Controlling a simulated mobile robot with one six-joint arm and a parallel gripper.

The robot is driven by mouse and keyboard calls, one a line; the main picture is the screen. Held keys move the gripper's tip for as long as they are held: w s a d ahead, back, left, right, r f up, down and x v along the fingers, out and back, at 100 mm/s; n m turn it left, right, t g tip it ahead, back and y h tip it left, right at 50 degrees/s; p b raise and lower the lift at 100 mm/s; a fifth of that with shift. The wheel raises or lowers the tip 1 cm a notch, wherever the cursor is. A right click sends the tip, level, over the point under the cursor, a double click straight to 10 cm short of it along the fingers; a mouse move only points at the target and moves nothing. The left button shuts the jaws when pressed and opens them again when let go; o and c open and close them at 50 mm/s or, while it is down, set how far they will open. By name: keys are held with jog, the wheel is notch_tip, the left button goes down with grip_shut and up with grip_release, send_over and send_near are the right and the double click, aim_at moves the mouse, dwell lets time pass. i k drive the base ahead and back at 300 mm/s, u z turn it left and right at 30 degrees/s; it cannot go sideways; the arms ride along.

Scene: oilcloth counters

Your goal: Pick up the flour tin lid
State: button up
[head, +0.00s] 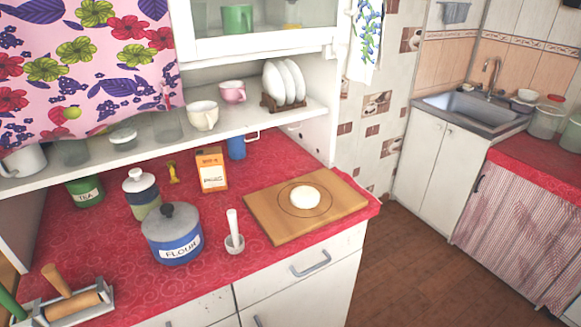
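The flour tin (174,246) stands upright on the red oilcloth counter, blue and white with a "FLOUR" label on its front. Its grey lid (169,221) sits on top, with a dark round knob in the middle. My gripper is not in view.
A wooden board with dough (258,213) lies further right. A rolling pin (73,304) rests in a holder at front left. A shelf (300,111) overhangs the back.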

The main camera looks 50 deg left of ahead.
aim_at(169, 222)
jog(key=u, duration=2.15)
jog(key=k, duration=0.65)
jog(key=u, duration=0.55)
jog(key=i, duration=0.5)
jog(key=u, duration=0.05)
jog(key=k, duration=0.55)
jog(key=u, duration=0.1)
jog(key=i, duration=1.2)
jog(key=z, duration=0.3)
